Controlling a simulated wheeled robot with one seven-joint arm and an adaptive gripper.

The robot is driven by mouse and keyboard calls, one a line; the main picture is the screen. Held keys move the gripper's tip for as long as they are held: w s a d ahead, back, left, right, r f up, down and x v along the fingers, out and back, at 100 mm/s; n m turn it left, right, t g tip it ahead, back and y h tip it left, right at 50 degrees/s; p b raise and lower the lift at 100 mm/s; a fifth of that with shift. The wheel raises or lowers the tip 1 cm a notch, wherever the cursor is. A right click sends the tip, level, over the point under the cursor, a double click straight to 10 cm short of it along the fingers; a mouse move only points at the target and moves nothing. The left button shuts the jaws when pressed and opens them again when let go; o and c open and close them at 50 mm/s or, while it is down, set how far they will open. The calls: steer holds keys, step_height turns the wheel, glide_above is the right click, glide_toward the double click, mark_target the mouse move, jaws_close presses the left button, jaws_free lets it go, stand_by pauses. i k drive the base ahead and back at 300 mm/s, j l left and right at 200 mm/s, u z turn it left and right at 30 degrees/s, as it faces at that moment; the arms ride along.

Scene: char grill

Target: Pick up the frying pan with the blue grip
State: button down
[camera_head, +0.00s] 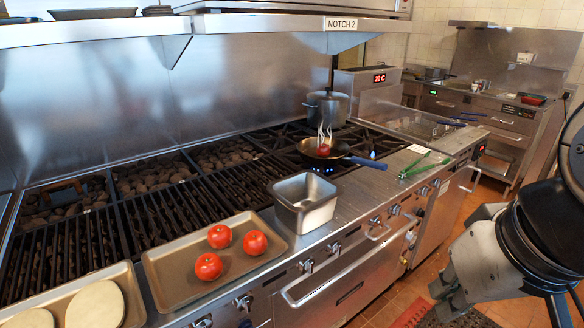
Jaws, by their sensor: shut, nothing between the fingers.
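The frying pan (309,150) is dark and sits on a burner at the right end of the range. Its blue grip (370,163) points right, over the steel front ledge. Part of my arm shows at the right edge, well apart from the pan.
A steel container (304,203) stands in front of the pan. A tray (165,290) with three tomatoes is at front left. A lidded pot (328,107) stands behind the pan. Green tongs (414,166) lie to its right. A shelf (90,31) overhangs the grill.

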mark_target(307, 148)
steer(key=i+l, duration=0.2)
steer(key=i, duration=0.35)
steer(key=i+l, duration=0.25)
steer(key=i, duration=0.3)
steer(key=z, duration=0.05)
